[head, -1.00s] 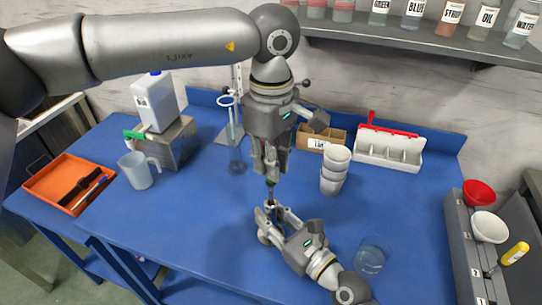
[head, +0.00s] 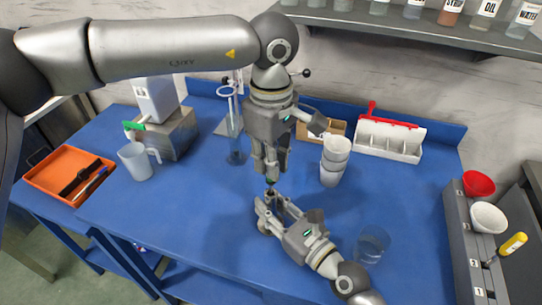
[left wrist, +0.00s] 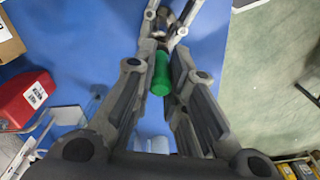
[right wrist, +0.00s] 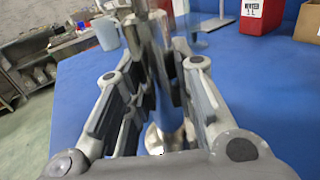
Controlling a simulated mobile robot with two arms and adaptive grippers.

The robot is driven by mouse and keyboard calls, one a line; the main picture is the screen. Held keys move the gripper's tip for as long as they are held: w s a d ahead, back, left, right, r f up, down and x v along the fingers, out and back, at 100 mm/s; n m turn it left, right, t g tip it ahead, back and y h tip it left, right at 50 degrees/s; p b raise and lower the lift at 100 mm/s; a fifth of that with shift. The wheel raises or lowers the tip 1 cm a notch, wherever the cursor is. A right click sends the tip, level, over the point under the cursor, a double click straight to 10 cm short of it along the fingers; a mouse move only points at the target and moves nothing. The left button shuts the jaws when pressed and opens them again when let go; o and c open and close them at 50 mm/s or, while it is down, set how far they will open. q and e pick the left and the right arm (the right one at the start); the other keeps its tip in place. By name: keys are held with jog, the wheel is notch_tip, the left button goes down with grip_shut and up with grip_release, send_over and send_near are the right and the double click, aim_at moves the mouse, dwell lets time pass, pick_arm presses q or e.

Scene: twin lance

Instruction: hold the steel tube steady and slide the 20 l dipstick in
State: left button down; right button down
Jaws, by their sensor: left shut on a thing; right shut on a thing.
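My left gripper (head: 271,172) points down over the table and is shut on the dipstick's green handle (left wrist: 160,73), which shows between its fingers in the left wrist view. The dipstick's lower part is hard to see. My right gripper (head: 272,203) is just below it, shut on the steel tube (right wrist: 163,100), mostly hidden by the fingers. The two grippers are close together, with the handle above the tube's top. I cannot tell how far the dipstick is inside the tube.
Stacked white cups (head: 334,160) stand right of the grippers, and a clear glass (head: 371,244) stands by my right arm. A glass cylinder (head: 236,140), a jug (head: 137,162) and an orange tray (head: 55,180) are to the left. The blue table's (head: 180,225) front left is clear.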

pick_arm(q)
jog(key=shift+f, duration=1.8)
jog(key=c, duration=1.4)
grip_release()
notch_tip(320, 180, up, 12)
pick_arm(e)
jog(key=c, duration=1.1)
grip_release()
jog(key=shift+c, duration=0.2)
